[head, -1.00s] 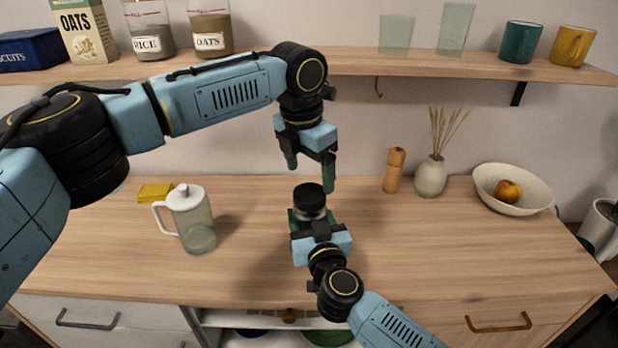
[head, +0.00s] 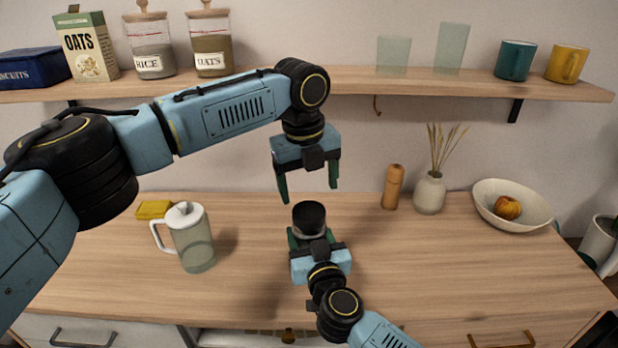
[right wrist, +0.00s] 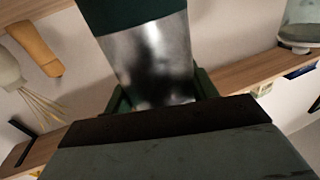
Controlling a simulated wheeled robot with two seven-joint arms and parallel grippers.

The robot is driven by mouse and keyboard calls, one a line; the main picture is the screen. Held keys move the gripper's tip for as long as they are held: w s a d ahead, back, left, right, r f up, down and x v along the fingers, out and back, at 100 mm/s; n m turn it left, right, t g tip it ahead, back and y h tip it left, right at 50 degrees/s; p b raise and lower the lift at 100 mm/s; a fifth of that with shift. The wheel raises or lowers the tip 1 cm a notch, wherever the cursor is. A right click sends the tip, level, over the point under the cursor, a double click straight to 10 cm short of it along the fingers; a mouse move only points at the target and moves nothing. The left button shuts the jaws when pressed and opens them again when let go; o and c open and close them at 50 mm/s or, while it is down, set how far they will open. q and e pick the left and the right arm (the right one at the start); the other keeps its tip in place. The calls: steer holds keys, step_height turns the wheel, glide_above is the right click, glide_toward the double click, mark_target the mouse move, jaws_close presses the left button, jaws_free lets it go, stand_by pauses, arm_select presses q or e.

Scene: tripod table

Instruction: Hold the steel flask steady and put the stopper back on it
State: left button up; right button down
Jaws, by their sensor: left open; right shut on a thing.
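The steel flask (head: 310,232) is upright in my right gripper (head: 314,242), above the middle of the counter. A black round top sits above its steel band; it looks like the stopper, but how it is seated is not clear. In the right wrist view, which is upside down, the shiny steel flask (right wrist: 150,60) shows with a dark green section beyond it, and my right gripper (right wrist: 160,95) is shut around it. My left gripper (head: 308,187) points down just above the black top. Its green fingers are spread apart and hold nothing. I see no separate stopper.
A glass jug with a white lid (head: 193,240) and a yellow cloth (head: 154,209) are at left. A pepper mill (head: 393,187), a vase (head: 430,192) and a fruit bowl (head: 500,212) stand at back right. A shelf (head: 450,82) runs above. The right front counter is clear.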

arm_select(q)
steer(key=n, duration=0.7)
steer(key=shift+r+n, duration=0.1)
steer(key=shift+n, duration=0.3)
steer(key=n, duration=0.3)
steer(key=shift+n, duration=0.4)
steer(key=n, duration=0.3)
steer(key=shift+w+r+n, duration=0.1)
steer(key=shift+n, duration=0.2)
steer(key=n, duration=0.3)
steer(key=shift+n, duration=0.4)
steer(key=n, duration=0.3)
steer(key=shift+d+r+n, duration=0.1)
steer(key=shift+r+n, duration=0.05)
steer(key=shift+n, duration=0.25)
steer(key=n, duration=0.5)
steer(key=shift+n, duration=0.3)
steer(key=n, duration=0.5)
steer(key=shift+r+n+y, duration=0.1)
steer(key=shift+n+y, duration=0.2)
steer(key=n, duration=0.5)
steer(key=shift+n+g, duration=0.3)
steer(key=n, duration=1)
steer(key=shift+r, duration=0.1)
